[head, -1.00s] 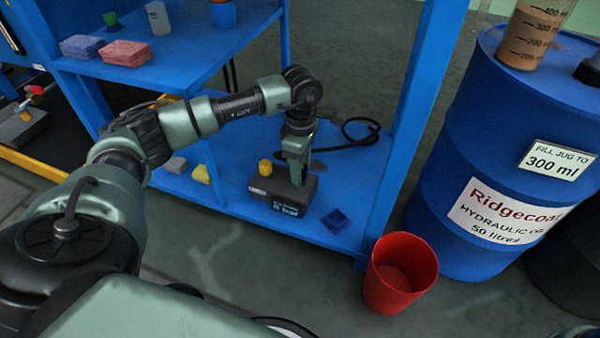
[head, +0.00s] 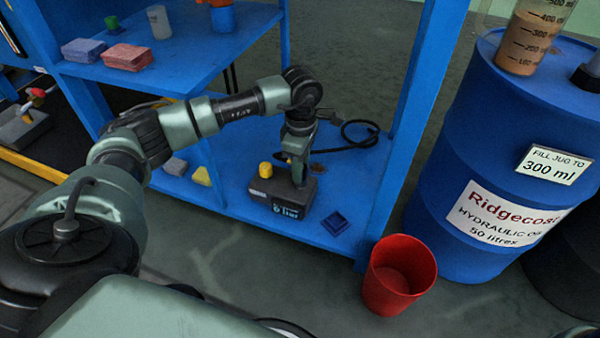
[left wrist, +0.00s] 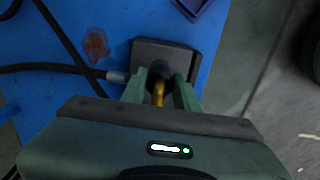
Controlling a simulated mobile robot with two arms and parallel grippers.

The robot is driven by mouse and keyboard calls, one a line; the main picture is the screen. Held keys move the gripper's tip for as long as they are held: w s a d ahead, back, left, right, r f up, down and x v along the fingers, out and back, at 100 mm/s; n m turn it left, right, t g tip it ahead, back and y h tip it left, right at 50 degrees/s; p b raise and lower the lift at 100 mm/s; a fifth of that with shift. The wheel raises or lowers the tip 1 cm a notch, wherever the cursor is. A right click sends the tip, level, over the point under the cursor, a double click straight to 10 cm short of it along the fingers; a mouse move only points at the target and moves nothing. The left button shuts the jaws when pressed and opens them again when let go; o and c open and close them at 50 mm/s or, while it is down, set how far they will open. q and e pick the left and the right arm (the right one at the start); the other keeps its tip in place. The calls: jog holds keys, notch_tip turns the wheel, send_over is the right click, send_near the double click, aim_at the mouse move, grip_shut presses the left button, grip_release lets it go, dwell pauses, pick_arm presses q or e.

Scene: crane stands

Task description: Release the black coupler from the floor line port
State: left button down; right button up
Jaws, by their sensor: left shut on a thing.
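The floor line port is a dark box (head: 283,203) with a pale bar readout on its front, standing on the blue lower shelf. My left gripper (head: 299,180) points down onto its top. In the left wrist view the fingers (left wrist: 160,92) are shut around the black coupler (left wrist: 159,70), which sits at the box top and is partly hidden by them. A metal hose end (left wrist: 118,77) shows at its left. I cannot tell whether the coupler is seated or loose. A yellow knob (head: 265,170) is on the box's left. My right gripper is not in view.
A black hose (head: 358,138) curls on the shelf behind the box. A small dark blue tray (head: 334,223) lies to its right. A blue shelf post (head: 409,125), a red bucket (head: 398,275) and a blue oil drum (head: 480,190) stand further right. Sponges (head: 127,57) lie on the upper shelf.

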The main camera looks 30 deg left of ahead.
pick_arm(q)
jog(key=shift+r+p, duration=1.75)
jog(key=shift+r, duration=0.4)
